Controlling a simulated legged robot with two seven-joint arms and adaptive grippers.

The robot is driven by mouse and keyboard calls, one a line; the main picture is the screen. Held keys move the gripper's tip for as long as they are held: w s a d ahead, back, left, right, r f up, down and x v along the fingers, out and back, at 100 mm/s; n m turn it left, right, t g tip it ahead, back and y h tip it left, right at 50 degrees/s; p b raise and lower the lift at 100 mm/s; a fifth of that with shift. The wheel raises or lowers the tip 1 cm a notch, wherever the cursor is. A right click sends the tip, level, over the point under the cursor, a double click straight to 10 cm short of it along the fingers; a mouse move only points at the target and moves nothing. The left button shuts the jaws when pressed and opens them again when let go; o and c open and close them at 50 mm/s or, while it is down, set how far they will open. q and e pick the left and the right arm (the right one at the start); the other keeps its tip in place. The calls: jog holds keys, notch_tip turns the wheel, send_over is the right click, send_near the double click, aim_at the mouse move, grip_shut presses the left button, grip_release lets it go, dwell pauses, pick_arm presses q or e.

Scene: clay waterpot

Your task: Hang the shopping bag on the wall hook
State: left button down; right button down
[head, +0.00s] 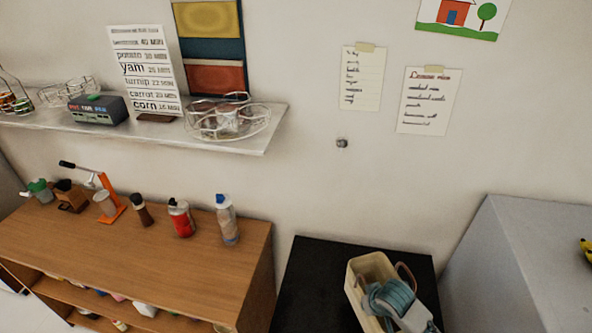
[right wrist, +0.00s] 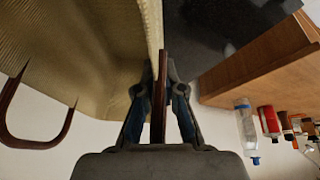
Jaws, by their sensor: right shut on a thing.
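The shopping bag (head: 368,268) is a cream, open-topped bag in front of the dark cabinet at the lower right of the head view. Its woven side (right wrist: 85,45) fills the upper left of the right wrist view. My right gripper (head: 376,299) is beside the bag, and in the right wrist view its fingers (right wrist: 161,75) are shut on one brown handle (right wrist: 160,105). The other brown handle (right wrist: 38,140) hangs free at the left there. The wall hook (head: 341,142) is a small dark metal piece on the bare wall, above and apart from the bag. My left gripper is not in view.
A wall shelf (head: 262,138) with wire baskets juts out left of the hook. A wooden cabinet (head: 150,230) with bottles stands below it. A black-topped cabinet (head: 310,275) is under the hook, and a grey cabinet (head: 500,270) stands right. Paper notes (head: 428,100) hang above the hook.

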jog(key=w+a+r+m, duration=0.1)
jog(key=w+a+r+m+h, duration=0.1)
jog(key=m, duration=0.1)
jog(key=shift+w+r+b, duration=0.3)
jog(key=shift+w+b, duration=0.1)
jog(key=s+d+f+n+g+y+p, duration=0.1)
jog(key=s+d+f+n+y+p, duration=0.1)
jog(key=s+d+n, duration=0.5)
jog(key=s+d+f+n+g+y+p, duration=0.1)
jog(key=s+d+f+n+y+p, duration=0.1)
jog(key=s+d+n, duration=0.5)
jog(key=s+d+f+p, duration=0.1)
jog(key=s+d+p, duration=0.1)
jog(key=s, duration=0.2)
jog(key=shift+s+d+f+g, duration=0.25)
jog(key=shift+d+f+g, duration=0.05)
jog(key=shift+d, duration=0.1)
jog(key=shift+a, duration=0.1)
